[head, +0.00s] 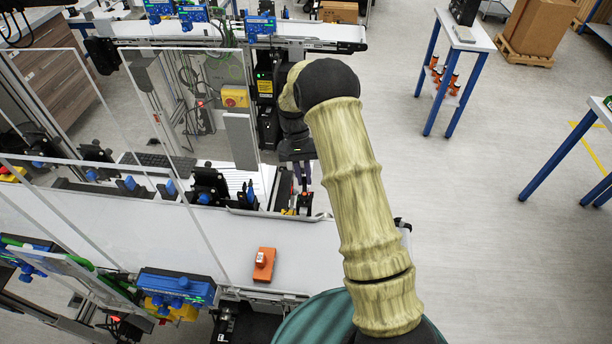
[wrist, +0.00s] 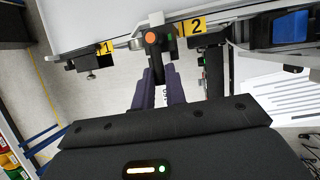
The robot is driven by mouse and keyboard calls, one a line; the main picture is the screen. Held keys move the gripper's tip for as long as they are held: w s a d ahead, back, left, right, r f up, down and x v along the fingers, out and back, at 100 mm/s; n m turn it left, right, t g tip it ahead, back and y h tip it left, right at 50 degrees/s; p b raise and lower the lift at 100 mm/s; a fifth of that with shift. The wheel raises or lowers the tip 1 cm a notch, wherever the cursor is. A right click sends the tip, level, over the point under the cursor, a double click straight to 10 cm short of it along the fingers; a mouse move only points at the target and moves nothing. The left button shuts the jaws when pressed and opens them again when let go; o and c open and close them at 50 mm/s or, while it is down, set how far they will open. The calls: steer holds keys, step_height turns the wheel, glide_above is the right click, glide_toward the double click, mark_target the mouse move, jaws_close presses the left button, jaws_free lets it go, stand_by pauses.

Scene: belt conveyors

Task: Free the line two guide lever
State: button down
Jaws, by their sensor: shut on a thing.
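The line two guide lever (wrist: 152,38) is a dark lever with an orange round end. It stands at the belt's edge in the wrist view, just left of the yellow plate marked 2 (wrist: 193,26). My gripper (wrist: 160,74) has its two purple fingers shut on the lever, with only a narrow gap between them. In the head view my gripper (head: 303,178) reaches down to the far edge of the near belt, beside small black fittings. The grip itself is small there and partly hidden by my wrist.
An orange block (head: 264,265) lies on the near white belt (head: 205,240). A yellow plate marked 1 (wrist: 105,47) sits by a clamp (wrist: 88,62) further left in the wrist view. Clear guard panels stand at left. Open floor lies right of my arm.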

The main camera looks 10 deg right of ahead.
steer(key=shift+r, duration=0.1)
stand_by(0.3)
steer(key=c, duration=1.4)
jaws_free()
steer(key=shift+c, duration=0.2)
steer(key=b+v, duration=0.3)
steer(key=v, duration=1.4)
steer(key=shift+r+b, duration=0.15)
steer(key=shift+b, duration=0.15)
steer(key=s+d+f+n+t+b, duration=0.1)
steer(key=s+d+f+t, duration=0.1)
steer(key=s, duration=1.2)
steer(key=s+d+f+n+t+b, duration=0.1)
steer(key=s+f+t, duration=0.4)
steer(key=s, duration=0.8)
steer(key=shift+s+d+f+n+t+y, duration=0.3)
steer(key=shift+s+d+f+n+y, duration=0.15)
steer(key=shift+d+n, duration=0.3)
steer(key=shift+w, duration=0.1)
